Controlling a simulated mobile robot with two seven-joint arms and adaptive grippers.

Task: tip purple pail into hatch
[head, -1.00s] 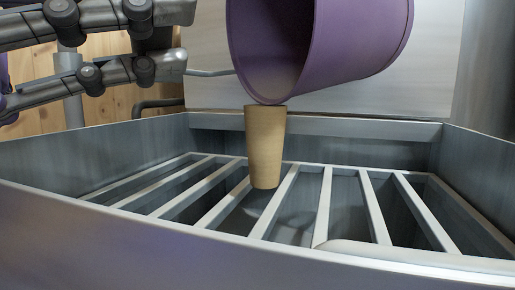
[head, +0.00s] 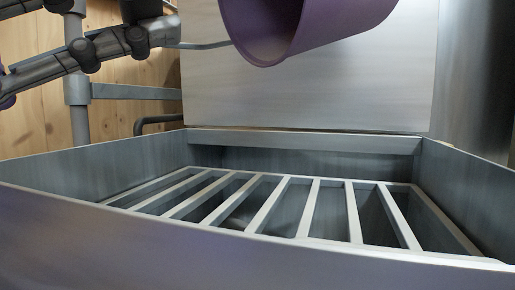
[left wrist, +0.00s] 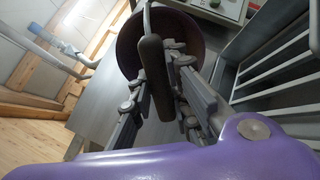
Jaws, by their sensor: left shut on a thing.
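The purple pail (head: 310,25) hangs at the top of the head view, tilted with its mouth toward the lower left, over the hatch. Its upper part is cut off by the picture edge. The hatch (head: 300,144) is a grey metal box with a grate of bars (head: 269,205) inside; no feed shows on the bars. My left gripper (head: 170,22) comes in from the left. In the left wrist view its fingers (left wrist: 162,85) are shut around the dark grip (left wrist: 152,65) of the pail's handle, with the pail (left wrist: 128,45) behind. My right gripper is not in view.
A flat metal panel (head: 310,90) stands behind the hatch. A grey post and rail (head: 78,90) stand at the left before a wooden wall (head: 30,125). In the left wrist view a control box with buttons (left wrist: 222,8) is at the top.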

